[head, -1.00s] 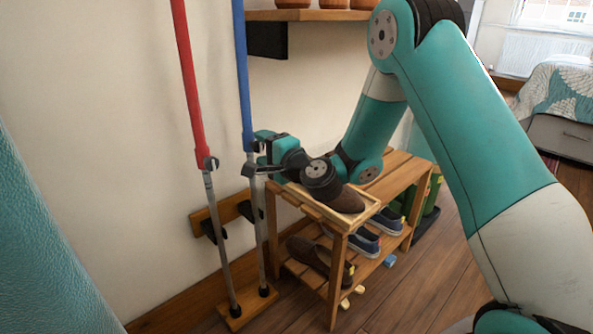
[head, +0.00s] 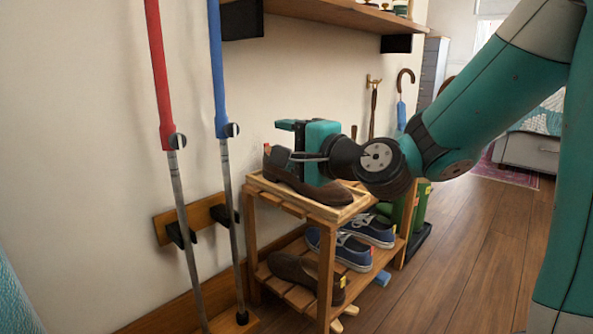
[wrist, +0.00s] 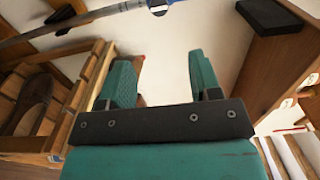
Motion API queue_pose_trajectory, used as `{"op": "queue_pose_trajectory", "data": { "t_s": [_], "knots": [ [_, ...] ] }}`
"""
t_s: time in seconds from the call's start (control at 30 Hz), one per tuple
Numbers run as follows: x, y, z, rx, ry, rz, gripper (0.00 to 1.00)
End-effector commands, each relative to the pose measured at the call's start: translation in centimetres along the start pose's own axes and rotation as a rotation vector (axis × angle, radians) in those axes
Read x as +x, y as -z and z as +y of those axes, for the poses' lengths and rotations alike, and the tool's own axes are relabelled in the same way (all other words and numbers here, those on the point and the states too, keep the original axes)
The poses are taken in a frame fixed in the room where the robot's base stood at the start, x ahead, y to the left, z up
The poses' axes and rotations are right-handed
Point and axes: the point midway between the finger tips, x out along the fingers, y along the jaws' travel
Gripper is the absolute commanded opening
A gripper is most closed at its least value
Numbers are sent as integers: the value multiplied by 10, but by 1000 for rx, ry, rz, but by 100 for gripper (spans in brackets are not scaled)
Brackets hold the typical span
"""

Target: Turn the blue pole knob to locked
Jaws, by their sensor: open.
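The blue pole (head: 217,70) leans upright against the wall; its lower part is grey metal. Its knob (head: 230,130), a small round dark and pale piece, sits at the lower end of the blue section. I cannot tell whether it is at locked. In the wrist view the knob (wrist: 158,9) is at the top, beyond my fingertips. My gripper (head: 282,141) is open and empty, right of the knob and apart from it, above the shoe rack. Both fingers of my gripper (wrist: 165,68) show apart in the wrist view with nothing between them.
A red pole (head: 157,70) with its own knob (head: 177,141) stands just left. A wooden wall rack (head: 170,220) holds both poles. The shoe rack (head: 325,260) with shoes is below my gripper. A shelf (head: 340,14) hangs above.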

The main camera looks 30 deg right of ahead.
Motion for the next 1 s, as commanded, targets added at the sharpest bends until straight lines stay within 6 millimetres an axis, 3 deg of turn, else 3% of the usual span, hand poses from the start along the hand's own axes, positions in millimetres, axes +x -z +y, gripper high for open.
{"op": "queue_pose_trajectory", "data": {
  "t_s": [0.3, 0.87, 1.0],
  "knots": [
    [-20, 0, 2, -1, -1, 3, 58],
    [-20, -1, 0, -3, -5, -1, 58],
    [-20, -23, -12, -86, -75, -80, 58]
  ]
}}
